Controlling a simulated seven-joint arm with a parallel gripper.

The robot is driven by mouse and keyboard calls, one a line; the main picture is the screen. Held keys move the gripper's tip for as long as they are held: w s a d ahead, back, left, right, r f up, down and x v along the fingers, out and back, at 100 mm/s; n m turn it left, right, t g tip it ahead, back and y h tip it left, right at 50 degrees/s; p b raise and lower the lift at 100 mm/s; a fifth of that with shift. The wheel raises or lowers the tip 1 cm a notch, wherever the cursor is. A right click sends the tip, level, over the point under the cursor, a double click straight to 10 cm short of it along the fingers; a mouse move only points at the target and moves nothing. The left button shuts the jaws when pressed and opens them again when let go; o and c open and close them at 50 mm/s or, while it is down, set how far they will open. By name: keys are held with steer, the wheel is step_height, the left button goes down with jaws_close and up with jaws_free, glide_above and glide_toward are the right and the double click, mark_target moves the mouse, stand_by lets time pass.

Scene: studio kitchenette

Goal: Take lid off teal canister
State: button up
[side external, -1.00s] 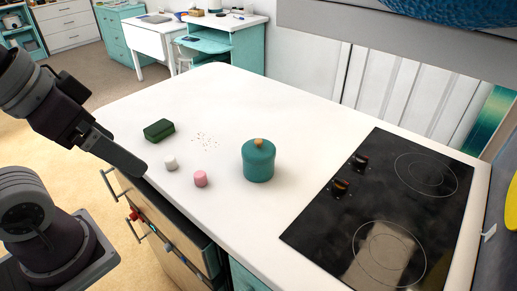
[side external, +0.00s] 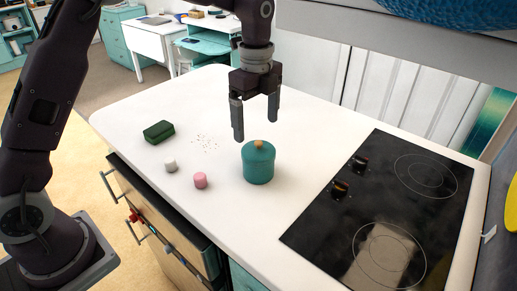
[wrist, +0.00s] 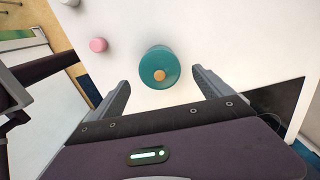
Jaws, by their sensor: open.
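The teal canister (side external: 258,168) stands upright on the white counter, with its teal lid (side external: 257,151) on top. The lid has a small orange-brown knob (side external: 259,144). In the wrist view the canister (wrist: 151,58) is seen from above, with the knob (wrist: 159,75) facing the camera. My gripper (side external: 256,120) is open and empty, pointing down above the canister and apart from it. In the wrist view my gripper (wrist: 159,78) has its fingers on either side of the lid, lower in the picture.
A pink cylinder (side external: 200,180), a white cylinder (side external: 171,165) and a dark green box (side external: 159,131) stand left of the canister, near scattered crumbs (side external: 205,142). A black cooktop (side external: 385,210) with two knobs lies to the right.

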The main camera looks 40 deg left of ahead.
mark_target(258, 142)
steer(key=f, duration=0.5)
steer(key=shift+s+d+f, duration=0.15)
steer(key=shift+d, duration=0.25)
steer(key=c, duration=1.5)
